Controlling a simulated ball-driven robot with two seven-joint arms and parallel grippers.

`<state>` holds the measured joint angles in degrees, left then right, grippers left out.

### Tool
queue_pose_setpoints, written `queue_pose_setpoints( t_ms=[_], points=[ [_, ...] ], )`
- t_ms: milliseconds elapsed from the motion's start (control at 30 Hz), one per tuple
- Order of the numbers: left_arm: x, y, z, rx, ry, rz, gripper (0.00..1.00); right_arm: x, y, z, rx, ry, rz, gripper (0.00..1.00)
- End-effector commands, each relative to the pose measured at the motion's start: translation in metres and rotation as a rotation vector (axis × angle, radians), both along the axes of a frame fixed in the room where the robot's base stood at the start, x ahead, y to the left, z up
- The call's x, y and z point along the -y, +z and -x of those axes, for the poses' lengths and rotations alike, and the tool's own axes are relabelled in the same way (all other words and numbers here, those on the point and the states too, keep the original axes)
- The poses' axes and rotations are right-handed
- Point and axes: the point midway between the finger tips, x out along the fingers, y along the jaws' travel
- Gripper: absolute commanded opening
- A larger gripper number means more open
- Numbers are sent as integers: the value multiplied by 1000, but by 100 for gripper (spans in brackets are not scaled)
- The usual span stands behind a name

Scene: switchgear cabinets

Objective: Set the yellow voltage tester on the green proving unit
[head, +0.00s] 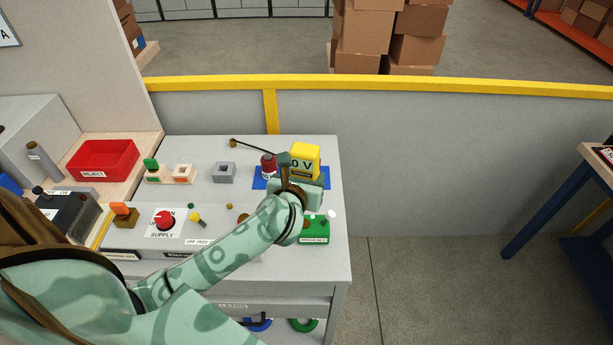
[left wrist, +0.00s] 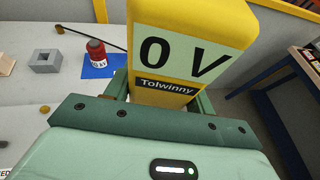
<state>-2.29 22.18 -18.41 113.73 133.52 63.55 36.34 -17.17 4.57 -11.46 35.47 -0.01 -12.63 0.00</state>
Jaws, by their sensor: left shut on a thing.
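The yellow voltage tester (head: 306,154) stands upright above the blue mat (head: 259,183), its face reading "0 V". In the left wrist view the tester (left wrist: 190,25) fills the upper middle, between the fingers. My left gripper (head: 302,176) is shut on the tester; it also shows in the left wrist view (left wrist: 160,97). The tester's lower end is hidden, so I cannot tell whether it touches the mat. My right gripper is not in view.
A red cylinder (head: 267,165) stands on the mat close left of the gripper. A dark thin lead (head: 258,149) runs from the tester's side to a small brown end. A grey block (head: 224,171) and red supply knob (head: 164,220) are farther left. The bench's right edge is close.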

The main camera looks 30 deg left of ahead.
Motion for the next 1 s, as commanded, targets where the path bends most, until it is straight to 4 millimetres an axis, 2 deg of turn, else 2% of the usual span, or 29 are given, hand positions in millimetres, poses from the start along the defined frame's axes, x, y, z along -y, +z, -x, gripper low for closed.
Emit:
queue_pose_setpoints(
  t_ms=[300,467,800,1000],
  points=[
    [0,2,0,2,-2,0,24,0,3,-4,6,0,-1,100],
    [0,-10,0,2,-2,0,24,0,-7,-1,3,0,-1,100],
    [0,-46,0,1,-2,0,24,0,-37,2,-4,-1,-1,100],
    [1,-57,0,2,-3,1,24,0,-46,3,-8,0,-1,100]
  ],
)
